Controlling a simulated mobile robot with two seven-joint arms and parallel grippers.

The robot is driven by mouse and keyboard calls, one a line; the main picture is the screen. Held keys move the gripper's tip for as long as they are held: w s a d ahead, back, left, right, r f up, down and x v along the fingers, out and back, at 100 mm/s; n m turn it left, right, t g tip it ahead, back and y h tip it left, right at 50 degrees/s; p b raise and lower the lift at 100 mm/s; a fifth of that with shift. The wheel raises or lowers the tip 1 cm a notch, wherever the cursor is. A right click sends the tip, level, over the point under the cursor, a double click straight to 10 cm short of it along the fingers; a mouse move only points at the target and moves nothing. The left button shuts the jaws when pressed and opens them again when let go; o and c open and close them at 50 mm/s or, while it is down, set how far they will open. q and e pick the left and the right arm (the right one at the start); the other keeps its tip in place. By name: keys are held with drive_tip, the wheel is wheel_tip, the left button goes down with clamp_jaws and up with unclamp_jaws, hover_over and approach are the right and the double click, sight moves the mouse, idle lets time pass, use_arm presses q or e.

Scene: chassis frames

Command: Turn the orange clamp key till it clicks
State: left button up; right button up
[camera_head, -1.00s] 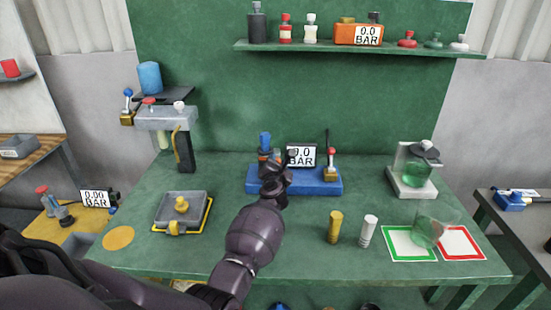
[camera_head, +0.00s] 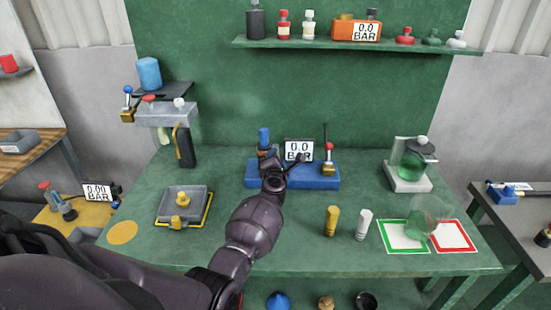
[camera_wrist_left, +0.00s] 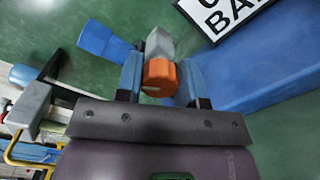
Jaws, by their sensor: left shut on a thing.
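The orange clamp key (camera_wrist_left: 159,77) shows in the left wrist view, with a grey block just beyond it. My left gripper (camera_wrist_left: 160,80) is shut on the key, one blue-grey finger on each side. In the head view my left gripper (camera_head: 269,162) is at the left end of the blue fixture (camera_head: 320,177), and hand and wrist hide the key there. The fixture carries a blue cylinder (camera_head: 264,136), a display (camera_head: 299,150) reading 0.0 BAR and a red-knobbed lever (camera_head: 329,151). My right gripper is not in view.
A yellow cylinder (camera_head: 331,221) and a white cylinder (camera_head: 363,224) stand right of my forearm. A grey tray (camera_head: 170,206) lies left of it. A grey press (camera_head: 165,116) stands back left. A green flask (camera_head: 414,160) is at right. A shelf (camera_head: 350,45) hangs above.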

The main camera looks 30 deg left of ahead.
use_arm(q)
drive_tip(key=shift+f, duration=0.1)
drive_tip(key=o, duration=0.9)
drive_tip(key=shift+s, duration=0.1)
